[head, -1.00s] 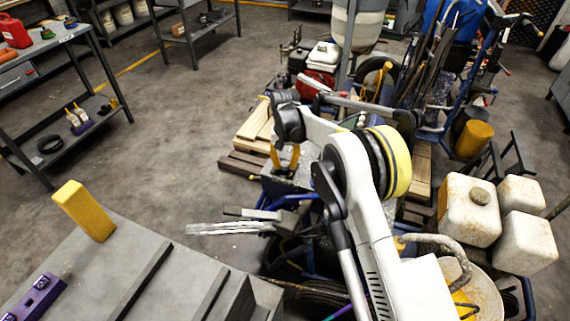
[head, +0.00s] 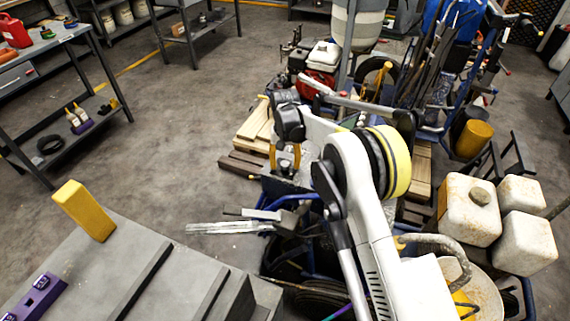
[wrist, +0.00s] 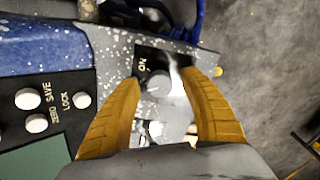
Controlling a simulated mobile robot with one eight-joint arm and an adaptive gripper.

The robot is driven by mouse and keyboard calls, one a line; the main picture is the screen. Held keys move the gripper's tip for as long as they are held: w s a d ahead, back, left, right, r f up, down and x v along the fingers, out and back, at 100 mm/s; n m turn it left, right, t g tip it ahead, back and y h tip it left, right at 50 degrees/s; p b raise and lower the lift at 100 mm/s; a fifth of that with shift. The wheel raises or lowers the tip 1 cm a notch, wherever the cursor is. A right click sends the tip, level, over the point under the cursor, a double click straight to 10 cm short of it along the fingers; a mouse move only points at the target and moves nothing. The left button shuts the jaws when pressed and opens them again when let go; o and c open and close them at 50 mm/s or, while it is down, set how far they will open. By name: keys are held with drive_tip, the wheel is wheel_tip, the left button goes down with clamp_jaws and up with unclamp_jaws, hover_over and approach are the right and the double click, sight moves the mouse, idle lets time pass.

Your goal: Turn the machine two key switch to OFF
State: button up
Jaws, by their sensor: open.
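In the wrist view, a small round grey knob (wrist: 158,84) sits on a black plate marked ON, on a speckled grey panel (wrist: 112,55). I take it to be the key switch; no machine number is readable. My gripper (wrist: 160,77) is open, with one yellow finger on each side of the knob. Contact with the knob cannot be told. The OFF mark is not visible. In the head view my gripper (head: 285,157) points down over the speckled box (head: 272,185), and the switch is too small to make out.
In the wrist view, white buttons (wrist: 37,123) labelled SAVE, ZERO and LOCK lie left of the fingers. A blue housing (wrist: 40,45) is at upper left. In the head view, white tanks (head: 468,216) stand right of my arm, and open floor (head: 180,140) lies left.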

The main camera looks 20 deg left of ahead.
sight(285, 163)
wheel_tip(285, 163, up, 12)
idle(0.5)
